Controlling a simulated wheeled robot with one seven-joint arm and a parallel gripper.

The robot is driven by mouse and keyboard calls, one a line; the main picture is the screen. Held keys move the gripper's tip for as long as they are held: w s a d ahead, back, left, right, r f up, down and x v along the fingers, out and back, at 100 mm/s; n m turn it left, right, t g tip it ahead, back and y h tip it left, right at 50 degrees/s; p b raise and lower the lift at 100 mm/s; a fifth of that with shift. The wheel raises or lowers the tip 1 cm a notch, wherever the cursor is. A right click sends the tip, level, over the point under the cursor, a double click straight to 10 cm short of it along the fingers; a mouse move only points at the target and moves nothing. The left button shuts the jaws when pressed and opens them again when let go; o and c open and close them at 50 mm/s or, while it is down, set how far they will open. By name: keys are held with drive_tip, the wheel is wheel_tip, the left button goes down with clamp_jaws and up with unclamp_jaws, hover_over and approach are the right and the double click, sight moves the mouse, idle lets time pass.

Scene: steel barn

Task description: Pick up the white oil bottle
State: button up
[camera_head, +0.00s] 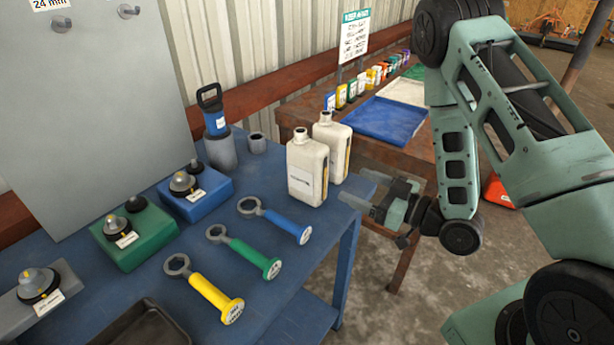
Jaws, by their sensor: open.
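Two white oil bottles stand upright side by side at the right end of the blue workbench. The front white oil bottle (307,172) has a dark label mark and an open neck. The other white bottle (333,146) stands just behind it and to the right, partly hidden by it. My gripper (355,202) is open and empty. It is to the right of the front bottle, near the bench's right edge, with its fingers pointing left towards the bottles. I cannot tell whether a fingertip touches a bottle.
The blue workbench (262,285) carries yellow (212,297), green (250,256) and blue (278,220) ring wrenches in front of the bottles. A grey cup (257,143) and a black-handled tool (214,118) stand to the left. A brown table (295,117) with a blue tray (384,121) lies behind.

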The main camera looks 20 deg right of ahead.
sight(324, 170)
drive_tip(key=b+x, duration=0.4)
drive_tip(key=x, duration=0.1)
drive_tip(key=shift+f, duration=0.3)
drive_tip(key=b+x, duration=0.2)
drive_tip(key=b, duration=0.4)
drive_tip(key=shift+w+a+r+p, duration=0.35)
drive_tip(key=shift+w+a+p, duration=0.1)
drive_tip(key=shift+w, duration=0.25)
drive_tip(key=p+x, duration=0.2)
drive_tip(key=x, duration=0.3)
drive_tip(key=shift+w+d+r, duration=0.15)
drive_tip(key=shift+w, duration=0.1)
drive_tip(key=shift+w+a, duration=0.2)
drive_tip(key=shift+w, duration=0.1)
drive_tip(key=shift+c, duration=0.3)
drive_tip(key=c, duration=1.5)
